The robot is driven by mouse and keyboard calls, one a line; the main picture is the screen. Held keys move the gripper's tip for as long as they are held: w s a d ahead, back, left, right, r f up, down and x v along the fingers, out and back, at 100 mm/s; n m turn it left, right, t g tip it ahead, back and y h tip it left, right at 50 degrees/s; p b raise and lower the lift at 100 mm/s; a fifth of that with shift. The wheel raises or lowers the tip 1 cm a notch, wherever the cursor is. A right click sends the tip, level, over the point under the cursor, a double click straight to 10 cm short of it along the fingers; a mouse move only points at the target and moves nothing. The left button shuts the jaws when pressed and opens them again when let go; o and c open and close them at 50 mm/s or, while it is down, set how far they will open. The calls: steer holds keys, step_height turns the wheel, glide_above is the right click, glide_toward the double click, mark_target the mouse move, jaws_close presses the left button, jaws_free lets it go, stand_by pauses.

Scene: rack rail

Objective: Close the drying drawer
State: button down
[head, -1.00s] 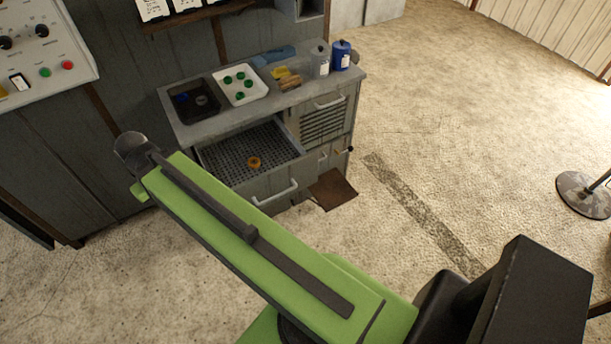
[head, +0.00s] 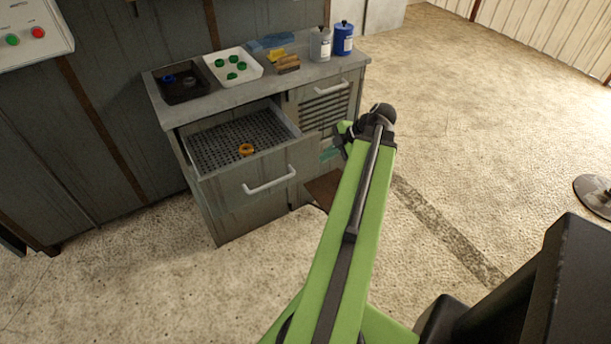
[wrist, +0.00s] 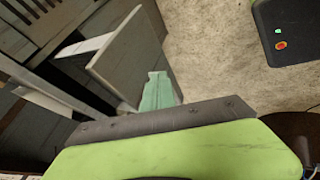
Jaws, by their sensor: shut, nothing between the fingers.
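The drying drawer (head: 245,190) is pulled out of the grey cabinet in the head view. It has a perforated bottom, a pale bar handle (head: 270,181) on its front, and an orange ring (head: 246,150) lying inside. My gripper (head: 345,133) is at the end of my green arm, right of the drawer front and apart from it, before the cabinet's right side. Its fingertips are mostly hidden; it is shut and empty. In the wrist view a pale panel (wrist: 130,58) stands beyond my gripper's dark edge; I cannot tell whether it is the drawer front.
The cabinet top (head: 215,100) holds a dark tray (head: 183,94), a white tray (head: 252,72) with green rings, and bottles (head: 343,40). A louvred panel (head: 322,108) is right of the drawer. A brown flap (head: 322,186) juts out low. The floor in front is clear.

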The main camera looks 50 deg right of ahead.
steer(key=s, duration=0.1)
steer(key=b, duration=0.8)
glide_toward(299, 168)
steer(key=x, duration=0.4)
steer(key=shift+w+a+f, duration=0.1)
steer(key=shift+a+f, duration=0.1)
steer(key=shift+f, duration=0.2)
steer(key=shift+w, duration=0.25)
